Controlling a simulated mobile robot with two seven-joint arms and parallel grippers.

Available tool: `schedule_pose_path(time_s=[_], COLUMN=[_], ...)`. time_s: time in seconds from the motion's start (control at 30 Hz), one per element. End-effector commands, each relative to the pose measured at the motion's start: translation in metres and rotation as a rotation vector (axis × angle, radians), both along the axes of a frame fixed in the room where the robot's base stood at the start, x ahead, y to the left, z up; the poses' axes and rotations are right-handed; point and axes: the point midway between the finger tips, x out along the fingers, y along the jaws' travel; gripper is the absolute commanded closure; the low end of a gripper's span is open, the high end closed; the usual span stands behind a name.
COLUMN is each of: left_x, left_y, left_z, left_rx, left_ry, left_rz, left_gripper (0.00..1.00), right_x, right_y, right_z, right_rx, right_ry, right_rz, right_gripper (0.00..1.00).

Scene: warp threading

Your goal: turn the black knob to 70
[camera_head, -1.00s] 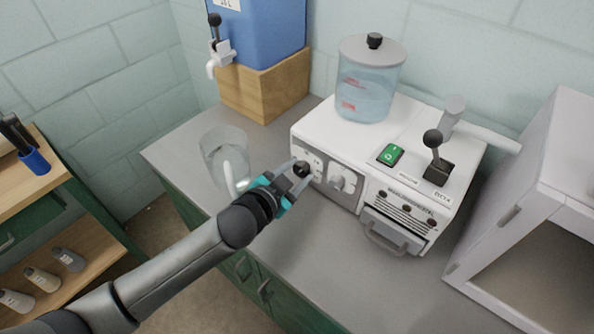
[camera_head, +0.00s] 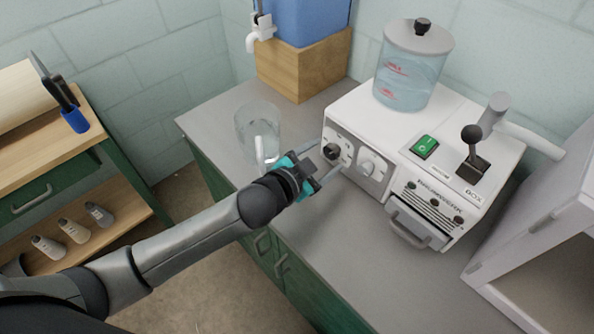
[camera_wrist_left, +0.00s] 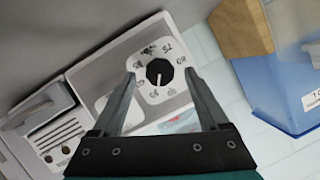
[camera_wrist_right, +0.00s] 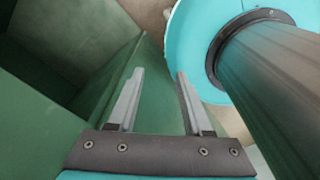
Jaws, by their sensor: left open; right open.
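The black knob (camera_head: 331,151) sits on the left part of the white machine's front panel. In the left wrist view the knob (camera_wrist_left: 160,72) is on a white round-cornered dial plate with small tilted numbers around it. A pale pointer line shows on its lower edge, but the exact setting is hard to read. My left gripper (camera_head: 327,162) is open in front of the knob. In its wrist view the fingertips stand on either side of the knob, with gaps. My right gripper (camera_wrist_right: 154,72) is open and empty; the head view does not show it.
A clear glass jug (camera_head: 258,125) stands left of the machine, close to my left arm. The machine (camera_head: 345,105) carries a water tank (camera_head: 412,75) and a green switch (camera_head: 425,147). Green cabinet panels (camera_wrist_right: 125,75) are near my right gripper.

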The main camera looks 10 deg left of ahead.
Motion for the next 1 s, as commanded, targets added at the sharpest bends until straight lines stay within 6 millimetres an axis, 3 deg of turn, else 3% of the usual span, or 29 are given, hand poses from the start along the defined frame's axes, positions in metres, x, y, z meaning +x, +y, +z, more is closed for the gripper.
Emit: schedule_pose_path(time_s=[0.6,1.0], left_x=[-0.089,-0.114], left_y=[0.039,0.051], left_z=[0.035,0.047], left_rx=[0.002,0.002], left_ry=[0.003,-0.001], left_rz=[-0.001,-0.001], left_gripper=[0.22,0.22], right_x=[0.0,0.0], right_y=[0.0,0.0], right_z=[0.015,0.017], right_rx=[0.0,0.0], right_ry=[0.0,0.0], right_rz=[0.0,0.0], right_gripper=[0.5,0.5])
